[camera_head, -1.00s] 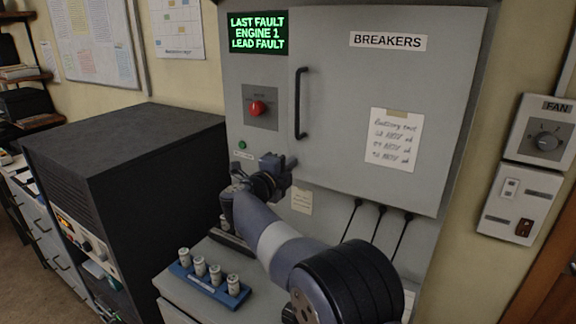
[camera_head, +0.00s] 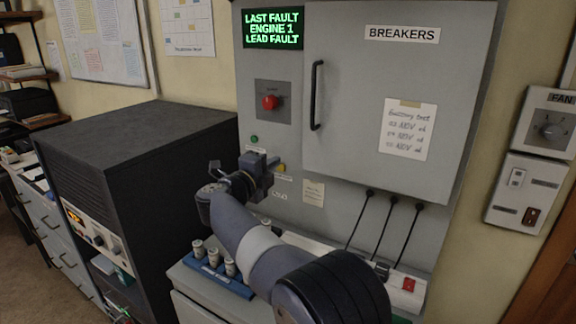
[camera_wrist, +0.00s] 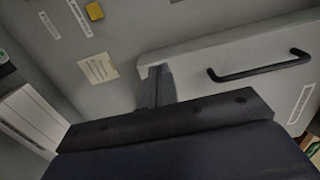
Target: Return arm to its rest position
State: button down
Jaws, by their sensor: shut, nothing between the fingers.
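My arm reaches across the lower middle of the head view, with my gripper (camera_head: 262,172) in front of the grey breaker cabinet (camera_head: 300,225), left of its door's lower corner. The gripper is shut and empty. In the wrist view the closed fingers (camera_wrist: 157,87) stand together in the middle, with the cabinet face behind them. I cannot tell the exact gap between the fingers and the cabinet.
The closed breaker door (camera_head: 350,150) has a black handle (camera_head: 316,95). A red button (camera_head: 270,102) is above my gripper. A blue rack (camera_head: 220,279) with several pale cylinders lies below my arm. A dark cabinet (camera_head: 140,140) stands left. A red switch (camera_head: 408,285) is lower right.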

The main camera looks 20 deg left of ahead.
jog(key=s+a, duration=0.2)
jog(key=a, duration=0.1)
jog(key=shift+s, duration=0.1)
